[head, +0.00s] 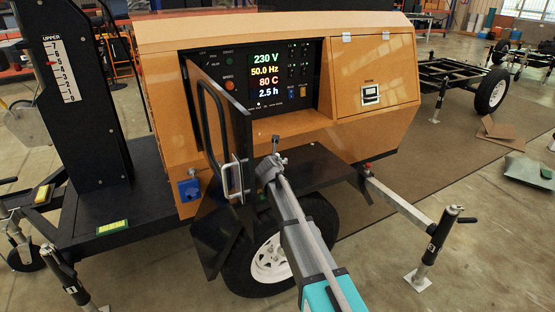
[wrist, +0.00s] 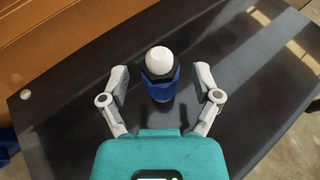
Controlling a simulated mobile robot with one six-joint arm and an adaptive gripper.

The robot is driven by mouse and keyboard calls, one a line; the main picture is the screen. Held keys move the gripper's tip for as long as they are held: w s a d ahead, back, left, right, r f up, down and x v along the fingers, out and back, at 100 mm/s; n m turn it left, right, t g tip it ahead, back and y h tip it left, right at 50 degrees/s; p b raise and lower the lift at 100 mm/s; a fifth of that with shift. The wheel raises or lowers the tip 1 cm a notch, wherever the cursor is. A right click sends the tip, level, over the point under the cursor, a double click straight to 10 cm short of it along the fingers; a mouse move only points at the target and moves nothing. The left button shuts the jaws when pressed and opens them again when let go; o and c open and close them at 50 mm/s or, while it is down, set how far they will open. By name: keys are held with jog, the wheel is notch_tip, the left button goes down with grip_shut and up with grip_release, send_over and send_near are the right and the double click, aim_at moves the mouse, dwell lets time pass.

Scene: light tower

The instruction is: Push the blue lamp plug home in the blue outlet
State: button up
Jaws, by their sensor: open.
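The blue lamp plug (wrist: 162,88), with a black collar and a white rounded end, stands over the dark flat shelf in the wrist view. My gripper (wrist: 160,80) is open, with one finger on each side of the plug and a gap visible on both sides. In the head view my gripper (head: 272,165) is over the dark shelf (head: 322,168) beside the orange cabinet; the plug cannot be made out clearly there. A blue socket box (head: 188,190), which looks like the blue outlet, is on the cabinet's lower left side. Its opening cannot be made out.
An open dark panel door (head: 222,125) with a white handle (head: 232,180) hangs left of my gripper. The lit control panel (head: 275,75) is behind. A wheel (head: 270,258) is below the shelf. Open floor (head: 375,260) lies to the right.

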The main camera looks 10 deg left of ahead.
jog(key=p+v, duration=0.4)
jog(key=v, duration=0.8)
jog(key=shift+a, duration=0.2)
jog(key=shift+s, duration=0.15)
jog(key=s+d+f+m+g+h, duration=0.1)
jog(key=s+d+f+m+g, duration=0.3)
jog(key=d+m, duration=0.5)
jog(key=s+d+f+m+g+h, duration=0.25)
jog(key=s+d+m, duration=0.35)
jog(key=d+m, duration=0.3)
jog(key=s+d+f+m+g+y, duration=0.2)
jog(key=s+d+m, duration=0.3)
jog(key=s+m, duration=0.3)
jog(key=s+d+f+m+g+y, duration=0.2)
jog(key=s+d+m+g, duration=0.3)
jog(key=s+m, duration=0.4)
jog(key=shift+s+d+f+m, duration=0.3)
jog(key=shift+s+f, duration=0.15)
jog(key=shift+s, duration=0.15)
notch_tip(320, 180, up, 21)
jog(key=p, duration=2.1)
